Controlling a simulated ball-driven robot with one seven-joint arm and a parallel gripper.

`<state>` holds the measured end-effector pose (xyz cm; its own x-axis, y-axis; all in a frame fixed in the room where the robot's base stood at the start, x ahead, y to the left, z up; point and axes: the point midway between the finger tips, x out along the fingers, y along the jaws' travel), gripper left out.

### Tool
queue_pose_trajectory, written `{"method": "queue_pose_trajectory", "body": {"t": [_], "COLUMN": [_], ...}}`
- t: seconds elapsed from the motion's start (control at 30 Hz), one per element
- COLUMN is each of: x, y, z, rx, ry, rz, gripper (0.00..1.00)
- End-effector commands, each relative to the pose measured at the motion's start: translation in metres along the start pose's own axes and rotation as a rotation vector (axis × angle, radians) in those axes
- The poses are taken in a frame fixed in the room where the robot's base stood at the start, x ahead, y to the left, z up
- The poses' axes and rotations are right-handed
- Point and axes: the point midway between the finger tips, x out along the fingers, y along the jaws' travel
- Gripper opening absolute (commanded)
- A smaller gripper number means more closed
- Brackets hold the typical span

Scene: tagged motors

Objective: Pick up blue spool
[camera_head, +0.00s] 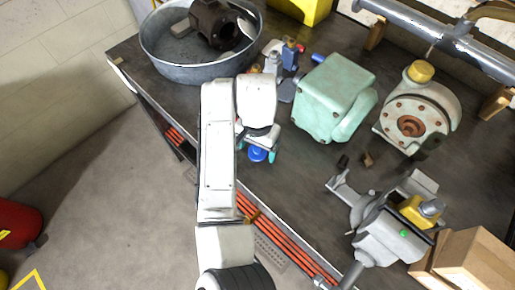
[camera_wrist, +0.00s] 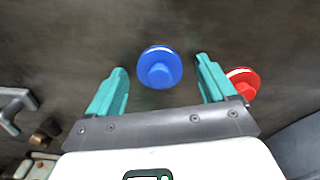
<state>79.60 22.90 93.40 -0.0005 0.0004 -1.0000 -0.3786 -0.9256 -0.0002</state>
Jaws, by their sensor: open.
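The blue spool (camera_wrist: 160,68) stands on the dark bench top, its round end toward the wrist camera. In the wrist view it lies between my gripper's two teal fingers, with a gap on each side. In the head view the blue spool (camera_head: 257,155) shows just below my gripper (camera_head: 256,148), near the bench's front edge. My gripper is open and empty. I cannot tell whether the fingertips are down level with the spool or still above it.
A red spool (camera_wrist: 245,82) stands right beside the right finger, partly hidden by it. A green housing (camera_head: 332,97), a pale pump with a yellow cap (camera_head: 420,108) and a grey vise (camera_head: 385,235) stand to the right. A metal tub (camera_head: 165,66) is at back left.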

Motion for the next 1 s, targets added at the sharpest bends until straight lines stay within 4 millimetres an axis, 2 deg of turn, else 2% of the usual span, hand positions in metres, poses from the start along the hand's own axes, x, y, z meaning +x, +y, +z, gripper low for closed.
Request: {"method": "queue_pose_trajectory", "body": {"t": [0.23, 0.73, 1.0], "x": [0.0013, 0.0009, 0.0], "y": [-0.0001, -0.0001, -0.0002], "z": [0.0, 0.0, -0.0001], "rx": [0.0, 0.0, 0.0], "ry": [0.0, 0.001, 0.001], "rz": [0.0, 0.0, 0.0], "gripper": [0.82, 0.35, 0.34]}}
